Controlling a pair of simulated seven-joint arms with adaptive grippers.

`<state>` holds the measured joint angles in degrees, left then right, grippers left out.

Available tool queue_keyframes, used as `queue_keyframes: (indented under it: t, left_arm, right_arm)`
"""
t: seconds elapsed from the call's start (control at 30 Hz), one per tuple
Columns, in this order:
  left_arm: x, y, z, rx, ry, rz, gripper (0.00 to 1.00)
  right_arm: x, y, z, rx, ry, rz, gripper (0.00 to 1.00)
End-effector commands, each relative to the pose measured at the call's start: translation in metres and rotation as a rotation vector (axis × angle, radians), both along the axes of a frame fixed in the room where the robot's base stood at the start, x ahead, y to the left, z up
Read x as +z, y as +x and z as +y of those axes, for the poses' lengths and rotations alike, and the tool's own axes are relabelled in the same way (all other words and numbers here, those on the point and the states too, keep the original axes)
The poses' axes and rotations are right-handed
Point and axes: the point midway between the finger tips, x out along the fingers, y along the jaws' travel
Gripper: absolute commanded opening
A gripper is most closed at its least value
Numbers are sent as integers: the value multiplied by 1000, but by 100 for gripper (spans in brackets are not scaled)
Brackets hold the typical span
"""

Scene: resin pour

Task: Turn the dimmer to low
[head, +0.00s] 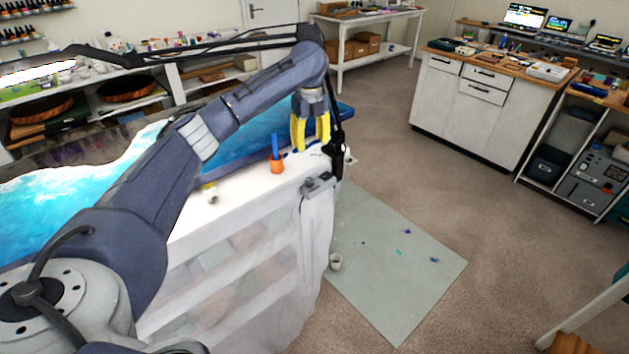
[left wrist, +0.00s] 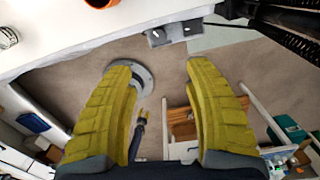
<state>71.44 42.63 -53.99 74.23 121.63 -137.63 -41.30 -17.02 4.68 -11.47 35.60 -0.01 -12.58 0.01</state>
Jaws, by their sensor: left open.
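The dimmer appears to be a small grey box (head: 318,184) on the right edge of the white-covered table (head: 240,205). It also shows in the left wrist view (left wrist: 166,35), beyond the fingertips at the table edge. The setting of its control is too small to read. My left gripper (head: 311,147) points down above the table's far right corner, behind the dimmer in the head view. Its yellow fingers stand apart and empty, also in the left wrist view (left wrist: 160,65).
An orange cup (head: 277,164) with a blue item in it stands left of the dimmer. A small jar (head: 211,195) is further left. A blue resin panel (head: 240,140) lies behind. A pale floor mat (head: 400,280) with a small cup (head: 336,262) lies right of the table.

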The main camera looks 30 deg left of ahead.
Motion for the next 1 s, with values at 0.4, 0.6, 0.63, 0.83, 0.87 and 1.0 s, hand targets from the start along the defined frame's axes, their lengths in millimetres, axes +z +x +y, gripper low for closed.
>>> queue_keyframes:
  t: [0.4, 0.6, 0.63, 0.83, 0.87, 1.0]
  left_arm:
    - [-11, -1, 7, -17, -7, 7, 52]
    - [-46, -2, 8, -15, -6, 8, 52]
    - [-52, -1, 7, -15, -7, 8, 52]
    - [-88, -1, 7, -14, -9, 7, 52]
    - [-94, -1, 7, -15, -7, 7, 52]
    - [-117, -1, 7, -14, -7, 7, 52]
  right_arm:
    - [0, -4, -2, 0, -3, 4, 44]
    - [0, -4, -1, 0, -1, 5, 44]
    - [0, -4, 0, 0, -1, 5, 44]
    - [0, -4, 4, -2, 4, 5, 44]
    - [0, -4, 4, -2, 4, 5, 44]
    - [0, -4, 5, -2, 5, 5, 44]
